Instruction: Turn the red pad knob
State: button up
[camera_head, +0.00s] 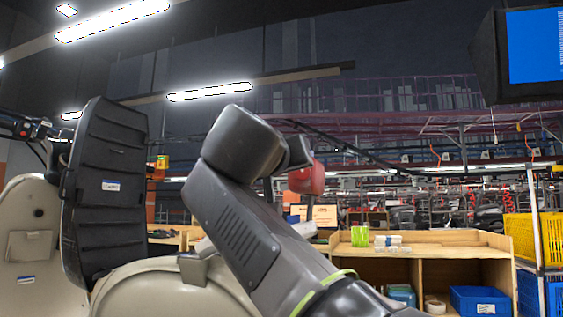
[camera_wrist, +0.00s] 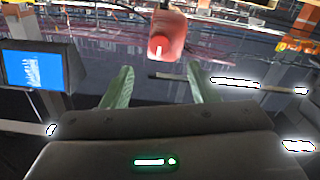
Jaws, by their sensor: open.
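The red pad (camera_head: 307,178) shows in the head view just right of my arm's wrist, partly hidden behind it. In the wrist view the red pad (camera_wrist: 168,30) is at the top centre, with a paler round knob (camera_wrist: 158,46) on its near face. My gripper (camera_wrist: 160,68) is open, with its two greenish fingers spread apart. The knob lies beyond the fingertips, roughly centred between them, and the fingers appear clear of it. Nothing is between the fingers. In the head view my fingers cannot be made out.
A wooden workbench (camera_head: 440,249) stands at the lower right, with a green container (camera_head: 360,236) on it and a blue bin (camera_head: 480,300) in it. A yellow crate (camera_head: 520,239) is at the right edge. A screen (camera_head: 533,46) hangs upper right. A large dark panel (camera_head: 106,190) stands left.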

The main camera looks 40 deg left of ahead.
aim_at(302, 172)
jog(key=shift+v, duration=2.85)
jog(key=x, duration=1.4)
jog(key=shift+d, duration=0.1)
jog(key=shift+s, duration=0.1)
